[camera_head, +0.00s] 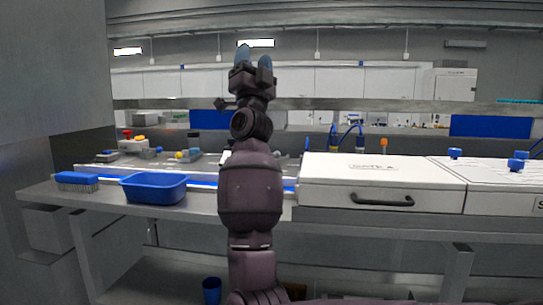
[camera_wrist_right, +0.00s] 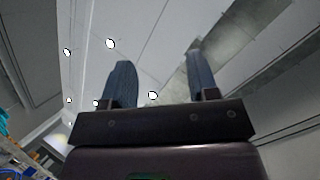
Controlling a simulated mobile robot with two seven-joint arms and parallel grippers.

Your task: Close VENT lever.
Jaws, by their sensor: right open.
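My right gripper (camera_head: 254,58) is raised high in the middle of the head view, pointing up, well above the bench. Its two blue fingers are apart and nothing is between them. The right wrist view shows the same open fingers (camera_wrist_right: 158,78) against the ceiling. I cannot make out a lever marked VENT. Small fittings with red (camera_head: 127,134) and yellow (camera_head: 180,155) knobs stand at the back left of the bench, too small to read. My arm hides part of the bench's middle. My left gripper is not in view.
A blue tray (camera_head: 155,189) and a blue brush (camera_head: 77,179) lie at the bench's front left. A white box with a black handle (camera_head: 382,200) stands to the right, beside another lidded box with blue knobs (camera_head: 517,164). A blue cup (camera_head: 211,290) is below the bench.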

